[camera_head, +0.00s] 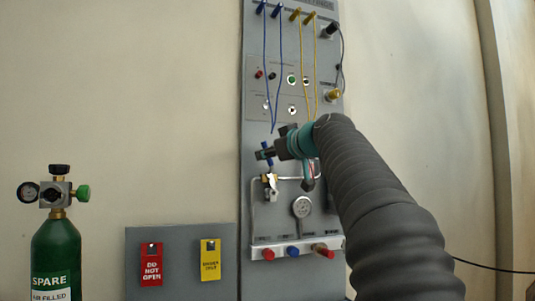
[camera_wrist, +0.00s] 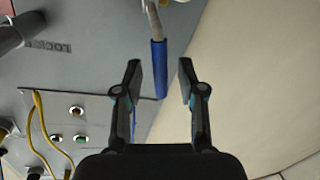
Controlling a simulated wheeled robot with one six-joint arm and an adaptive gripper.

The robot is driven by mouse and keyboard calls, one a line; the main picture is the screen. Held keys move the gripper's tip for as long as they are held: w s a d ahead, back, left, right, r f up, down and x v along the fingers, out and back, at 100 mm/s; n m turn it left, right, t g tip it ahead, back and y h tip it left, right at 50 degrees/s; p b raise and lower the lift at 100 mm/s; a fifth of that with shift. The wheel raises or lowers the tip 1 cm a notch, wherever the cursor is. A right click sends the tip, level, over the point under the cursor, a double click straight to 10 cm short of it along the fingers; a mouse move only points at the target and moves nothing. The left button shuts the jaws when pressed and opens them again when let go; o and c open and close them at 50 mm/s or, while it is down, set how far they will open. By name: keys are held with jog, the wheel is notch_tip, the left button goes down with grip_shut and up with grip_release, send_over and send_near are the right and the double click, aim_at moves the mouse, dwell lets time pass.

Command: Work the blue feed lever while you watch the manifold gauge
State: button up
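The blue feed lever (camera_wrist: 159,68) shows in the wrist view as a blue sleeve on a pale metal stem. It reaches down between the two dark fingers of my gripper (camera_wrist: 160,80), with a gap on either side. My gripper is open. In the head view my gripper (camera_head: 265,154) is in front of the grey panel, over a bit of blue that is largely hidden. The manifold gauge (camera_head: 302,207), a round pale dial, is below and right of it; its reading is too small to make out.
The grey panel (camera_head: 250,110) carries blue and yellow hoses and, below, red and blue knobs (camera_head: 292,252). A green SPARE cylinder (camera_head: 56,255) and red (camera_head: 151,265) and yellow (camera_head: 210,260) tags are at left.

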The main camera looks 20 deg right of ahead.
jog(key=v, duration=1)
jog(key=shift+s, duration=0.3)
dwell(6.7)
